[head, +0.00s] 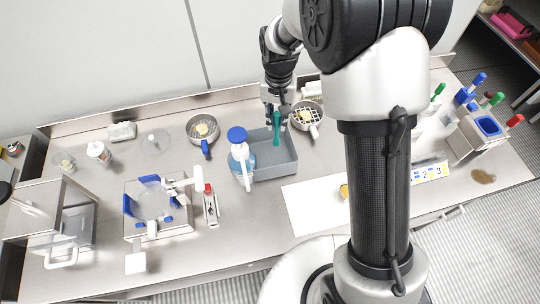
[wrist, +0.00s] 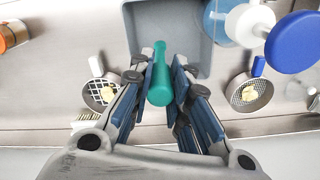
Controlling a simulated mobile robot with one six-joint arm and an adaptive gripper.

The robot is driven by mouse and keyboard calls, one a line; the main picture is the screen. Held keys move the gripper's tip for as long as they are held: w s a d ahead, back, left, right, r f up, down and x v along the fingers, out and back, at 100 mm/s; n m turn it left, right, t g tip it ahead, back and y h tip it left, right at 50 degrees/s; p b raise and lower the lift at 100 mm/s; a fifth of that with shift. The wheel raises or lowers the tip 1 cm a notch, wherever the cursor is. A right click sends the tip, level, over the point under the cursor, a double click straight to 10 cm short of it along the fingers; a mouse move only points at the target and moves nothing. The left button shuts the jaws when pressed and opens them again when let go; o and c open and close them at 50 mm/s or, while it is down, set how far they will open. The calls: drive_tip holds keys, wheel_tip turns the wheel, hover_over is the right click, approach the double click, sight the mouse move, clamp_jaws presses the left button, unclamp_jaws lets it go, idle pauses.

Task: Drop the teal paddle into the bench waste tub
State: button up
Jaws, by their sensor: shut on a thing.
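The teal paddle (wrist: 160,75) is held between the fingers of my gripper (wrist: 163,85). In the head view my gripper (head: 277,106) is at the back of the bench, with the teal paddle (head: 276,130) hanging below it. The grey waste tub (head: 284,168) stands on the bench beneath the paddle; its wall also shows in the wrist view (wrist: 136,35). The paddle overlaps the tub in both views. I cannot tell how high above the tub floor its lower end is.
A blue-capped pump bottle (head: 241,158) stands close at the tub's left. A pan with a grid (head: 307,116) and a blue-handled pan (head: 203,131) are near the back. A white sheet (head: 316,204) lies in front. A rack with coloured handles (head: 480,130) is at right.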

sight(276, 126)
drive_tip(key=shift+a+f+b, duration=0.1)
drive_tip(key=shift+f+b, duration=1.05)
drive_tip(key=shift+f, duration=0.85)
drive_tip(key=o, duration=0.9)
drive_tip(key=shift+c, duration=0.2)
wheel_tip(276, 126, up, 12)
drive_tip(key=shift+r, duration=0.1)
